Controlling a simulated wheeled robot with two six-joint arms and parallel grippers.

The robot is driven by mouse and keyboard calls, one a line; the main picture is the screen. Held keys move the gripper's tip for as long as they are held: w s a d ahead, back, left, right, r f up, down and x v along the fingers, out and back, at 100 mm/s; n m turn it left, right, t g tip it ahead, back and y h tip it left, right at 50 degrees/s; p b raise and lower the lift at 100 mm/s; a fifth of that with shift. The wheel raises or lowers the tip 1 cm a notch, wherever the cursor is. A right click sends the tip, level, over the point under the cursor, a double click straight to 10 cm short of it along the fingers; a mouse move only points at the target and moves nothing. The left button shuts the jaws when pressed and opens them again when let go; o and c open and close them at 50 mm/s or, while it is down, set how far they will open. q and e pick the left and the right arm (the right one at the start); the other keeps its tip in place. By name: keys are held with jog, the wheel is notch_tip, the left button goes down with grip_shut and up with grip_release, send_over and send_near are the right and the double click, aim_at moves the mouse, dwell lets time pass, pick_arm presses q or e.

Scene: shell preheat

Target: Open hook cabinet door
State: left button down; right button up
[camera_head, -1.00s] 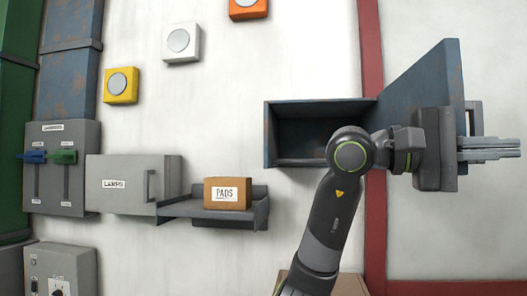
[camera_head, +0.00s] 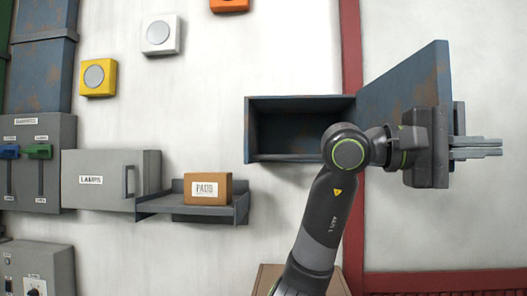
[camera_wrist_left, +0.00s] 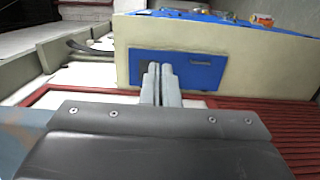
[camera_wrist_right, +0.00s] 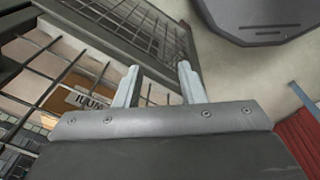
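The blue hook cabinet (camera_head: 248,132) is on the white wall in the head view, its dark inside showing. Its blue door (camera_head: 402,85) is swung wide open to the right. A grey handle piece (camera_head: 459,116) shows at the door's outer side. My left gripper (camera_head: 478,148) is in front of the door, its fingers pointing right past the door's edge. In the left wrist view its fingers (camera_wrist_left: 160,82) are together, with nothing seen between them. My right gripper shows only in the right wrist view (camera_wrist_right: 158,85), open and empty.
A grey shelf (camera_head: 150,207) with a PADS box (camera_head: 208,190) and a grey LAMPS cabinet (camera_head: 98,182) are left of the hook cabinet. A red post (camera_head: 351,40) runs behind the door. A dark mesh panel (camera_wrist_right: 140,30) is near my right gripper.

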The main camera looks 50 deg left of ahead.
pick_arm(q)
jog(key=shift+w+d+t, duration=0.1)
jog(key=shift+w+t, duration=0.2)
jog(key=shift+w, duration=0.2)
pick_arm(e)
jog(key=shift+w+r, duration=0.1)
dwell(0.3)
